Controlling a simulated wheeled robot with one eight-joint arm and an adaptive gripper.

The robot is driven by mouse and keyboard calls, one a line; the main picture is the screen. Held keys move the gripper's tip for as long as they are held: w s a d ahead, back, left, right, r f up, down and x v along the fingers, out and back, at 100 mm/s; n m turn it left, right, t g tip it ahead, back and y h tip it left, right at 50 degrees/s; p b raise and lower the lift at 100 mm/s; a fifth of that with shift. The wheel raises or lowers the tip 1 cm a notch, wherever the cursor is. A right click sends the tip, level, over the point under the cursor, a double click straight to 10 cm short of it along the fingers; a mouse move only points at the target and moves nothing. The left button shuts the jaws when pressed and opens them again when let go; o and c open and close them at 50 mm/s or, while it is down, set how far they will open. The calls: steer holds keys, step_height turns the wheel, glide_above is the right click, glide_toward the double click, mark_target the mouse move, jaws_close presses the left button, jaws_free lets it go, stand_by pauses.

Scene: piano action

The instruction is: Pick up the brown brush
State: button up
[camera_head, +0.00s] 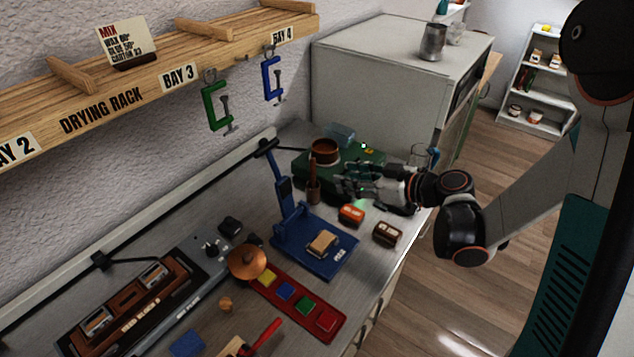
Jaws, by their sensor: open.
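A slim brown upright thing (313,184), which looks like the brown brush, stands on the bench in front of the green box. It is small here, and I cannot make out its bristles. My gripper (338,184) reaches in from the right, its fingers pointing left toward the brush. The gripper is open and seems empty. Its fingertips are close to the right of the brush; I cannot tell whether they touch it. The gripper hides part of the green box (303,160) behind it.
A brown pot (325,150) sits on the green box. A blue stand (315,250) is at the front left. An orange block (351,215) and a brown block (387,233) lie below the gripper. Clamps (215,105) hang from the drying rack (150,80).

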mark_target(315, 170)
steer(key=b+x, duration=0.1)
steer(key=x, duration=0.5)
steer(key=shift+a+f, duration=0.1)
steer(key=shift+a, duration=0.1)
steer(key=shift+w+r+b+x, duration=0.15)
steer(key=shift+b+x, duration=0.2)
steer(key=shift+x, duration=0.75)
steer(key=shift+w+r+b+x, duration=0.1)
steer(key=shift+b+x, duration=0.3)
steer(key=shift+x, duration=0.65)
steer(key=shift+w+r+b+x, duration=0.15)
steer(key=shift+b+x, duration=0.2)
steer(key=shift+x, duration=0.75)
steer(key=shift+s, duration=0.15)
steer(key=shift+c, duration=0.5)
steer(key=c, duration=0.8)
